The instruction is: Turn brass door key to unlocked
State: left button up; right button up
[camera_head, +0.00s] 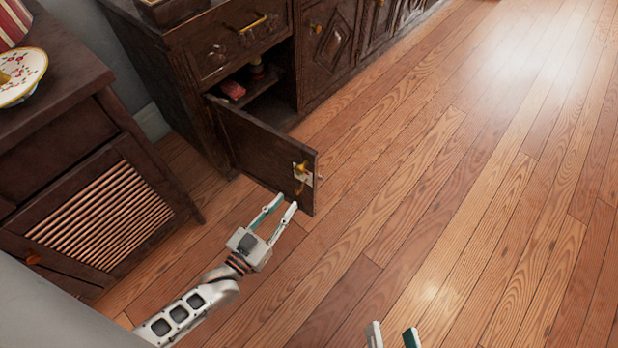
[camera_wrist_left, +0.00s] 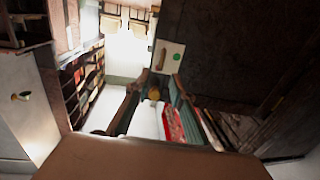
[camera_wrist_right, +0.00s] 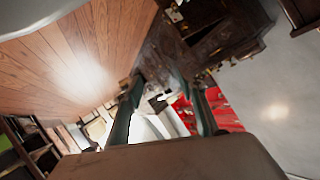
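The brass key (camera_head: 300,168) sticks out of a pale lock plate (camera_head: 309,180) near the free edge of an open dark cabinet door (camera_head: 262,150). My left gripper (camera_head: 286,201) is open, its two fingers pointing at the door just below the key. In the left wrist view a small brass piece (camera_wrist_left: 154,94), likely the key, shows between the open fingers (camera_wrist_left: 158,80), near a pale plate with a green dot (camera_wrist_left: 171,56). I cannot tell whether the fingers touch it. My right gripper (camera_head: 393,332) is open and empty at the bottom edge, far from the door.
The dark carved cabinet (camera_head: 225,62) stands behind the door, with a red item (camera_head: 232,89) inside the open compartment. A second dark cabinet (camera_head: 85,160) with a slatted panel stands at the left, a patterned plate (camera_head: 20,78) on top. The wooden floor (camera_head: 450,190) to the right is clear.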

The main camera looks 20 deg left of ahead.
aim_at(299, 186)
pick_arm(q)
jog(key=shift+w+f, duration=0.2)
jog(key=b+x, duration=0.1)
jog(key=x, duration=0.5)
jog(key=shift+w+d, duration=0.1)
jog(key=shift+w, duration=0.15)
jog(key=shift+w+d+r, duration=0.1)
jog(key=shift+w+r, duration=0.1)
jog(key=shift+w, duration=0.25)
pick_arm(e)
jog(key=shift+s+a+m, duration=0.2)
jog(key=shift+a+m, duration=0.65)
jog(key=shift+m, duration=0.15)
pick_arm(q)
grip_shut()
